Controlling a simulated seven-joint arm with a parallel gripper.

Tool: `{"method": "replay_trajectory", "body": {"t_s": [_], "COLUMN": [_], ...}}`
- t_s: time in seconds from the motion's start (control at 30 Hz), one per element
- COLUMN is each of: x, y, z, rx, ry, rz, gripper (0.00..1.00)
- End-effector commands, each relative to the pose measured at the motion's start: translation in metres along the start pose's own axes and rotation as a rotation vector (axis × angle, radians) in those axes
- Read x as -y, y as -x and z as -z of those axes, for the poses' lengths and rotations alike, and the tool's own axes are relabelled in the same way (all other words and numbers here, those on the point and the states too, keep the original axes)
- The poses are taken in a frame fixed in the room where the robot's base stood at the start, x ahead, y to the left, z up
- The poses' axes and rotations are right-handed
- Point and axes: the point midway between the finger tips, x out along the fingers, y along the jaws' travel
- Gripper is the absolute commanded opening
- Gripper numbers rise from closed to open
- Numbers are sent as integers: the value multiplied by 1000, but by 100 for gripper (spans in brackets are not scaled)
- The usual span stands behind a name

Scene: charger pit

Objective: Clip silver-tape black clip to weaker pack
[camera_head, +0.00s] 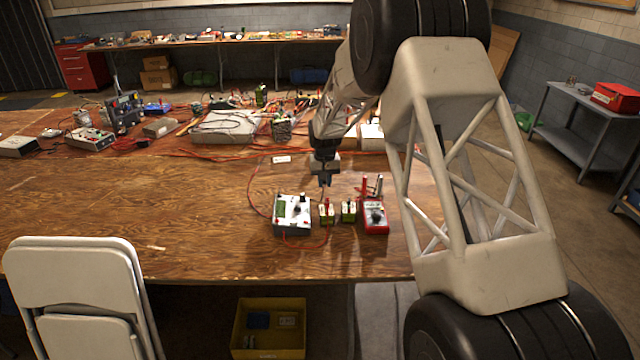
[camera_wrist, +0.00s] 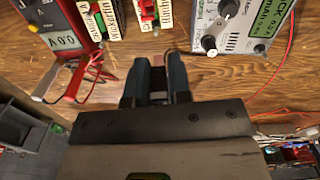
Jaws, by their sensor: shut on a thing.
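My gripper (camera_head: 324,182) is above the bench, just behind the packs. In the wrist view my gripper (camera_wrist: 158,82) is shut on a small pale pinkish piece (camera_wrist: 158,60), apparently part of a clip; its body is mostly hidden between the fingers. Two small green packs stand side by side: the left pack (camera_head: 326,215) has a red piece on top, and the right pack (camera_head: 348,213) is beside the meter. They also show in the wrist view, with white labels. A grey charger box (camera_head: 290,225) stands left of them. A red multimeter (camera_head: 375,222) stands right, its readout near zero.
A red cable (camera_head: 252,190) loops from the charger across the bench (camera_head: 180,210). Cluttered instruments fill the bench's back. The front left of the bench is clear. A white chair (camera_head: 75,270) stands in front.

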Motion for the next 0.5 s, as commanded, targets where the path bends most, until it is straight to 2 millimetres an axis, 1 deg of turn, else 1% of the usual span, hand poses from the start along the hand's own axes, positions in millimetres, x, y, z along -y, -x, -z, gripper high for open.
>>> {"method": "replay_trajectory", "body": {"t_s": [0.2,0.5], "x": [-6,-6], "y": [0,0], "z": [5,5], "rx": [0,0], "ry": [-70,-78], "rz": [0,0], "gripper": [5,5]}}
